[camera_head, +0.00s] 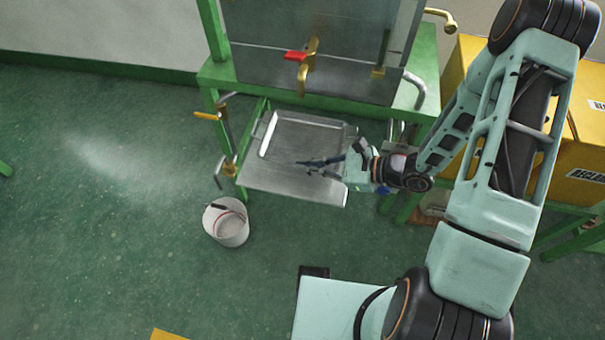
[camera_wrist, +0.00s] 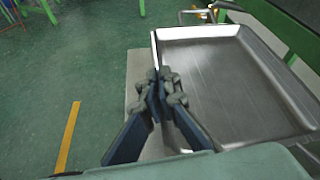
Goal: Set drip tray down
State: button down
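The drip tray (camera_head: 300,138) is a shallow grey metal pan with raised, bright rims, under the machine's green table. It sits at or just above a flat metal shelf (camera_head: 285,182); I cannot tell whether it touches it. The tray fills the right of the wrist view (camera_wrist: 225,80), empty and roughly level. My gripper (camera_head: 310,163) comes in from the right at the tray's front wall. The fingers hide the gripped stretch of rim.
A white bucket (camera_head: 228,222) stands on the floor left of the shelf. The green machine frame (camera_head: 430,88) and a valve with a red handle (camera_head: 297,56) are above and behind. Yellow bins (camera_head: 590,145) stand at the right. Open green floor lies to the left and front.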

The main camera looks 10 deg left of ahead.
aim_at(302, 180)
jog(key=shift+a+f, duration=0.4)
jog(key=shift+f, duration=0.1)
jog(key=shift+w+a+f+b, duration=0.1)
jog(key=shift+f+b, duration=0.55)
jog(key=shift+f, duration=0.95)
jog(key=shift+f, duration=0.2)
jog(key=c, duration=2.2)
grip_release()
jog(key=shift+o, duration=0.2)
jog(key=shift+r, duration=0.1)
jog(key=shift+r, duration=0.2)
jog(key=p+v, duration=0.2)
jog(key=v, duration=1)
jog(key=shift+f, duration=0.1)
